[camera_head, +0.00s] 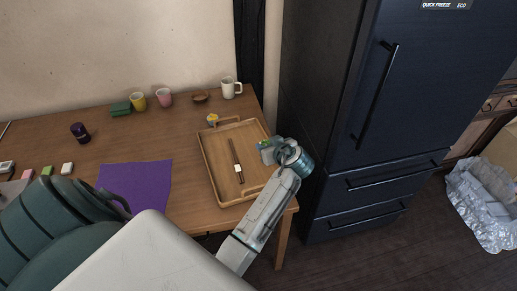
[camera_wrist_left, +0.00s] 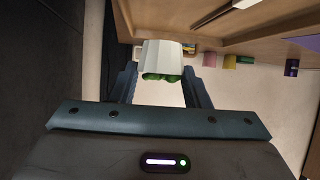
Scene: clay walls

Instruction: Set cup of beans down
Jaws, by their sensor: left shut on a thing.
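The cup of beans (camera_wrist_left: 161,55) is whitish, with green beans (camera_wrist_left: 160,78) showing at its mouth in the wrist view. My left gripper (camera_wrist_left: 162,85) is shut on it, one finger on each side. In the head view the cup (camera_head: 267,148) shows small and partly hidden by my left gripper (camera_head: 279,149), at the right edge of the wooden tray (camera_head: 206,158). I cannot tell how high it is above the tray. My right gripper is not in view.
A brown stick with a white band (camera_head: 237,160) lies in the tray. A purple mat (camera_head: 135,181) lies left of it. A yellow cup (camera_head: 138,101), pink cup (camera_head: 164,98), brown bowl (camera_head: 200,97) and white mug (camera_head: 230,88) stand behind. A dark fridge (camera_head: 370,140) stands at right.

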